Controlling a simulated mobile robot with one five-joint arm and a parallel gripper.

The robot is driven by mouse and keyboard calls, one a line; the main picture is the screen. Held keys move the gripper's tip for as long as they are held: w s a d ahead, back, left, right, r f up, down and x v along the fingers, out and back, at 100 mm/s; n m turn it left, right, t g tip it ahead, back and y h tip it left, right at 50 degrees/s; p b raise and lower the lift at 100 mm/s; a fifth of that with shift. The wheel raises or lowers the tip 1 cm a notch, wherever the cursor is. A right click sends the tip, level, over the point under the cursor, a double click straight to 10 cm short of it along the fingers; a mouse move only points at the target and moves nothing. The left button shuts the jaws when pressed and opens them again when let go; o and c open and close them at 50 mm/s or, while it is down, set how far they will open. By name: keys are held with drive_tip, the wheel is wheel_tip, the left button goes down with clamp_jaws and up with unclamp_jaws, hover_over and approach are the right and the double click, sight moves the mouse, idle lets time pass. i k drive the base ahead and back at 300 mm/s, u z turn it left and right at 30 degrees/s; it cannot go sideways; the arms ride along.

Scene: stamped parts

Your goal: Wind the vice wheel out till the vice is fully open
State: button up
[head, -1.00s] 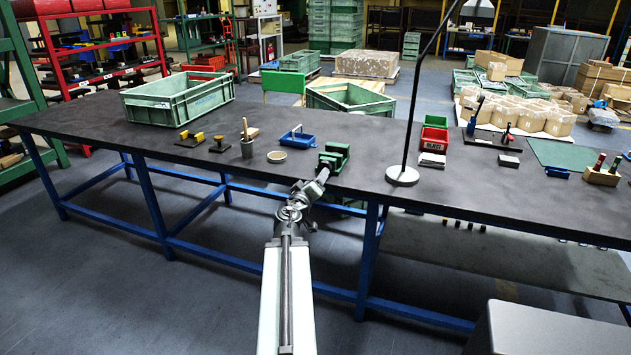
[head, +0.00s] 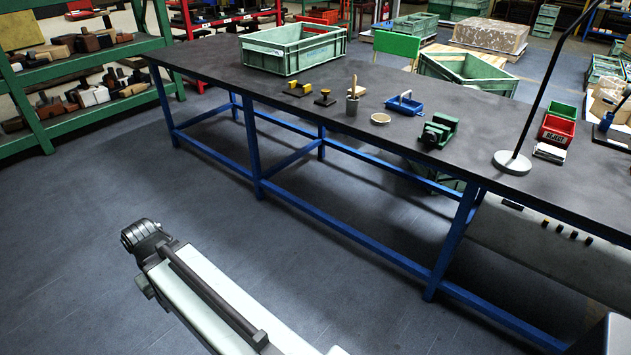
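The green vice (head: 438,130) stands at the front edge of the dark workbench (head: 330,95), right of the middle of the head view. Its wheel and the gap between its jaws are too small to make out. My arm reaches out low at the lower left, over the floor and in front of the bench, well away from the vice. It ends in view at a dark rounded joint. My gripper's fingers do not show, and nothing of mine touches the vice.
A green crate (head: 293,50) is farther back. The floor before the bench is clear.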

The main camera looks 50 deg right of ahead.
sight(429, 137)
drive_tip(key=u, duration=0.95)
drive_tip(key=k, duration=0.85)
drive_tip(key=z, duration=0.45)
